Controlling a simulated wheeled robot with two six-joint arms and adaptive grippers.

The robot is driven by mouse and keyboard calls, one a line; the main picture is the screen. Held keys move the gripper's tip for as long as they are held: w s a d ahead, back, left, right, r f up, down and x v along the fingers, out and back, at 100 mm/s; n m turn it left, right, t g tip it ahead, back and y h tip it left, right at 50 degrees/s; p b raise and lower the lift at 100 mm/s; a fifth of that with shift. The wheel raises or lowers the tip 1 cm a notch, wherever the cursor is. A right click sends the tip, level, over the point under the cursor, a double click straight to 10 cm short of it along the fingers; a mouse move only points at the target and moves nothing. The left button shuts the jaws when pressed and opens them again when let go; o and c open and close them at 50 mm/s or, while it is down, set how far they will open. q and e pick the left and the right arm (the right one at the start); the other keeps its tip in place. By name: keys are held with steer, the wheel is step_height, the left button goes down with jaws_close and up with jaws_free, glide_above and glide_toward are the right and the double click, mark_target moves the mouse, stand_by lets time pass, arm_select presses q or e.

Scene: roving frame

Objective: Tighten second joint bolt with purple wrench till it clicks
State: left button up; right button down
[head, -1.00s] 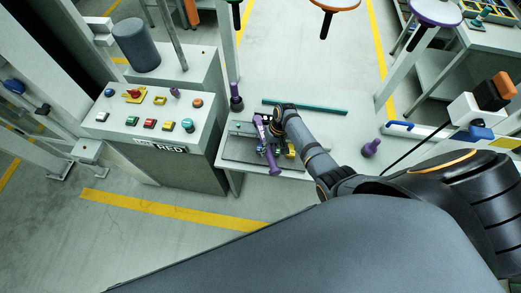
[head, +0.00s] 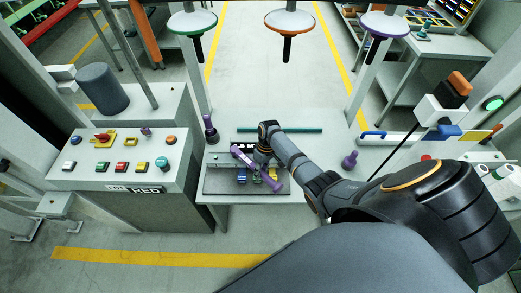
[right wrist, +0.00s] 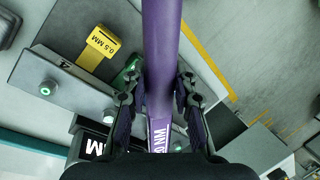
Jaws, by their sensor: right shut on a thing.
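The purple wrench (head: 243,156) lies diagonally over the dark work plate (head: 216,182) on the light table (head: 310,150). My right gripper (head: 263,156) is shut around its shaft. In the right wrist view the wrench (right wrist: 161,45) runs up between the fingers of the gripper (right wrist: 160,100), with white lettering near the palm. A grey block (right wrist: 78,80) beside it bears a round fitting with a green centre (right wrist: 46,88). The joint bolts are too small or hidden to tell apart, and I cannot tell whether the wrench sits on one. My left gripper is not in view.
A teal bar (head: 285,130) lies behind the plate. Purple pegs stand left (head: 210,130) and right (head: 349,161) on the table. A button console (head: 120,170) adjoins the left; hanging discs (head: 289,22) are beyond.

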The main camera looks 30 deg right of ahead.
steer(key=shift+f+b, duration=0.7)
steer(key=shift+f, duration=0.2)
steer(key=shift+r, duration=0.1)
steer(key=shift+a+p, duration=0.2)
steer(key=shift+p, duration=0.1)
steer(key=shift+w+d+b, duration=0.15)
steer(key=shift+d+b, duration=0.3)
steer(key=shift+b, duration=0.05)
steer(key=shift+w+d+n, duration=0.1)
steer(key=shift+d+n, duration=0.25)
steer(key=shift+n, duration=0.15)
